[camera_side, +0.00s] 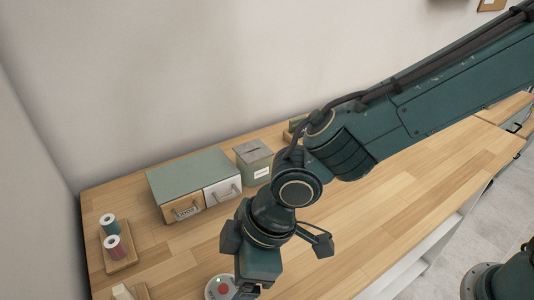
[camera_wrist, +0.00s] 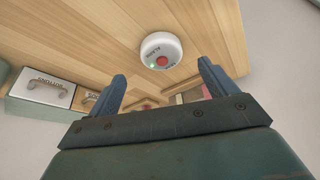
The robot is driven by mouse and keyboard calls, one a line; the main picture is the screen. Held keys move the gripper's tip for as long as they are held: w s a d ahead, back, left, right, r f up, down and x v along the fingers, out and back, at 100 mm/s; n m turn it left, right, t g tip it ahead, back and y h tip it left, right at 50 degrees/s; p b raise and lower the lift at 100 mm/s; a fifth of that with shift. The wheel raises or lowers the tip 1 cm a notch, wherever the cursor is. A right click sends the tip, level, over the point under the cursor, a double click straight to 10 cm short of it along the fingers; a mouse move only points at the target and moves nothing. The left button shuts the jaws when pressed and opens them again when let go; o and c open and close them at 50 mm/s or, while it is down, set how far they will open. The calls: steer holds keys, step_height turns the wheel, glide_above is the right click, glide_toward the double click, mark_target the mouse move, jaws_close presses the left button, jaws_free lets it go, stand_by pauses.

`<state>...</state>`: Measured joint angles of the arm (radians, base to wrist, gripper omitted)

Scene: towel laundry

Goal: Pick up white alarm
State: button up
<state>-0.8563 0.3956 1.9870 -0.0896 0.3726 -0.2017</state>
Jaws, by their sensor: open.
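The white alarm (camera_wrist: 153,45) is a round white puck with a red button, a small green light and lettering. It rests on the wooden worktop. In the wrist view it shows just beyond my gripper (camera_wrist: 161,72), roughly centred between the two blue fingertips and apart from both. My gripper is open and empty. In the side view the alarm (camera_side: 213,285) is at the bottom edge, partly covered by my gripper (camera_side: 246,290), which points down right beside it. The side view cuts off the lower part, so the height of the fingertips above the worktop is unclear.
A green-topped drawer box (camera_side: 188,172) stands at the back left, with a grey-green slotted box (camera_side: 253,158) beside it. A wooden tray with thread spools (camera_side: 113,247) is at the left. The worktop (camera_side: 380,225) right of my gripper is clear.

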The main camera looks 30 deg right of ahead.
mark_target(226, 288)
steer(key=shift+a+f, duration=0.1)
steer(key=shift+f, duration=0.15)
steer(key=shift+x, duration=2.45)
steer(key=shift+s, duration=0.15)
steer(key=c, duration=1.1)
steer(key=shift+r, duration=0.1)
step_height(226, 288, up, 20)
steer(key=shift+f, duration=0.1)
